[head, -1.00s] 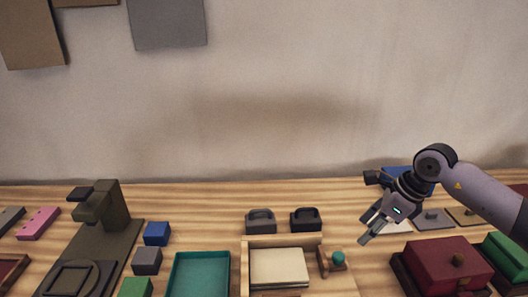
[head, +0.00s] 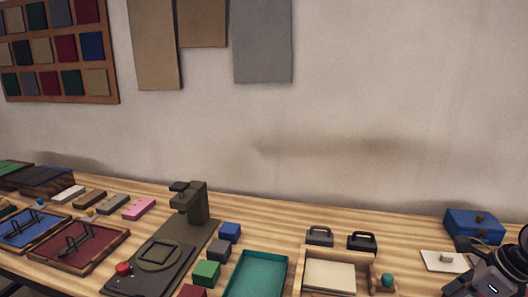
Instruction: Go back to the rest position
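My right gripper (head: 488,282) is at the lower right corner of the head view, in front of the wooden table (head: 290,212). Its wrist shows, but the fingertips are small, dark and partly cut off by the frame edge. I cannot tell whether they are open or shut, and no held thing shows. My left gripper is out of view.
A dark press stand (head: 194,205), a teal tray (head: 257,270) and a wooden box with cream sheets (head: 330,276) stand in the middle. Blue (head: 20,232) and dark red (head: 78,246) trays lie at left. The wall carries a board of coloured swatches (head: 55,55).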

